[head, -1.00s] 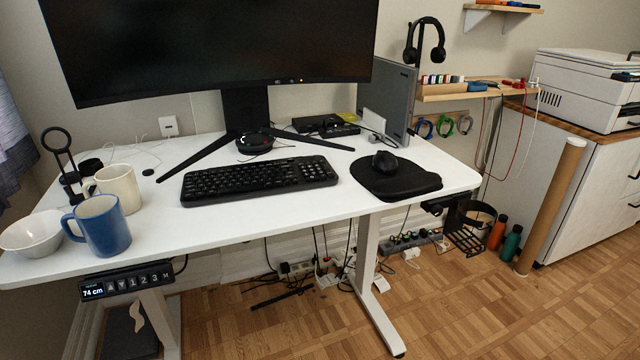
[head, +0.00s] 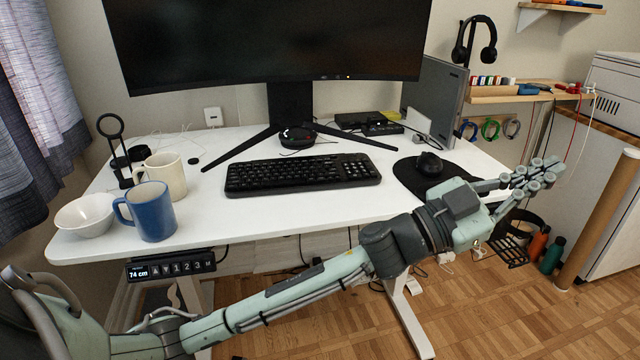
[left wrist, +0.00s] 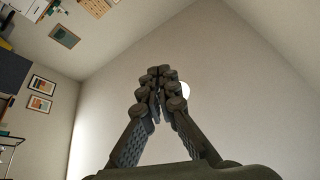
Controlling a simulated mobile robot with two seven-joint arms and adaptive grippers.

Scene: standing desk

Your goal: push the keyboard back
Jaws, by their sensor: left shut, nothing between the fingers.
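The black keyboard (head: 302,174) lies flat on the white standing desk (head: 240,220), in front of the monitor stand. My left arm reaches in from the lower left, in front of the desk. My left gripper (head: 545,172) is beyond the desk's right front corner, to the right of the keyboard and well apart from it. Its fingers are together and empty, which also shows in the left wrist view (left wrist: 160,80). My right gripper is not in view.
A blue mug (head: 150,212), a cream mug (head: 166,176) and a white bowl (head: 86,215) stand at the desk's left. A black mouse (head: 429,163) rests on its pad at the right. The monitor (head: 270,40) stands behind the keyboard. Desk between keyboard and front edge is clear.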

